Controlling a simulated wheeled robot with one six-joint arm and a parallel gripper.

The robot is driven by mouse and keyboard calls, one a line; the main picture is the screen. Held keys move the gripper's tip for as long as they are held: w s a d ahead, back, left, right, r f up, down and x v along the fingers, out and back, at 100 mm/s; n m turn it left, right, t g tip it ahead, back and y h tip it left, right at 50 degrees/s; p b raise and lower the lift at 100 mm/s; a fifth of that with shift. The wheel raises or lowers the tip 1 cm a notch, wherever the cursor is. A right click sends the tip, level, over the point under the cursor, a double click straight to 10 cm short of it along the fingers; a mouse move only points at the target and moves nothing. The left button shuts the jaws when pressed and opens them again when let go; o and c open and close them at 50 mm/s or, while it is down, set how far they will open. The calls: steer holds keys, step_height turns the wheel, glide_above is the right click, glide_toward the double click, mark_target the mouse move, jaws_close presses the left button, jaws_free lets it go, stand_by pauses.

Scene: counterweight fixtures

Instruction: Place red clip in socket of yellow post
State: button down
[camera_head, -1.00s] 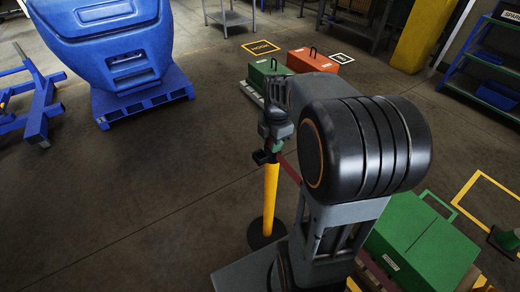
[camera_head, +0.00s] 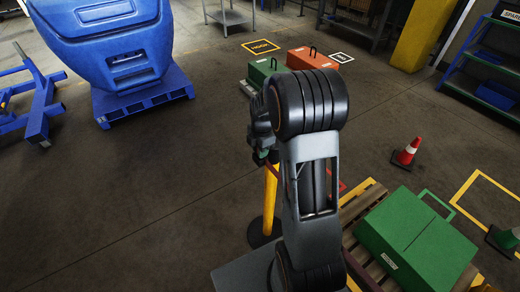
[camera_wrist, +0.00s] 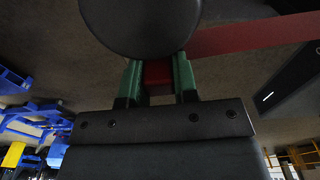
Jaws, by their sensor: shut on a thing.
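The yellow post (camera_head: 269,200) stands on a round dark base left of my arm in the head view. My gripper (camera_head: 264,156) is at the top of the post. In the wrist view, the green fingers of my gripper (camera_wrist: 159,82) are shut on the red clip (camera_wrist: 157,76). A red belt (camera_wrist: 255,35) stretches to the right from near the clip. A dark round thing (camera_wrist: 140,22), probably the post's head, is close beyond the fingers and covers part of the view. The socket is hidden, so I cannot tell whether the clip is in it.
A blue bin (camera_head: 105,40) stands at the back left. Green (camera_head: 260,70) and orange (camera_head: 311,58) cases lie farther back.

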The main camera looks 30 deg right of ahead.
steer(key=c, duration=0.9)
jaws_free()
steer(key=shift+f, duration=0.1)
steer(key=r, duration=1)
steer(key=shift+d+r, duration=0.25)
steer(key=shift+r, duration=0.45)
steer(key=shift+s+a+r+m+t+h, duration=0.1)
steer(key=shift+s+a+r+m+t, duration=0.5)
steer(key=shift+s+a+m, duration=1.75)
steer(key=shift+s+a+r+m+t+h, duration=0.1)
steer(key=shift+s+a+r+m+t, duration=0.6)
steer(key=shift+s+m, duration=2.85)
steer(key=shift+s+a+r+m+t+h, duration=0.1)
steer(key=shift+s+a+r+m+t, duration=0.45)
steer(key=shift+s+a+m, duration=2.4)
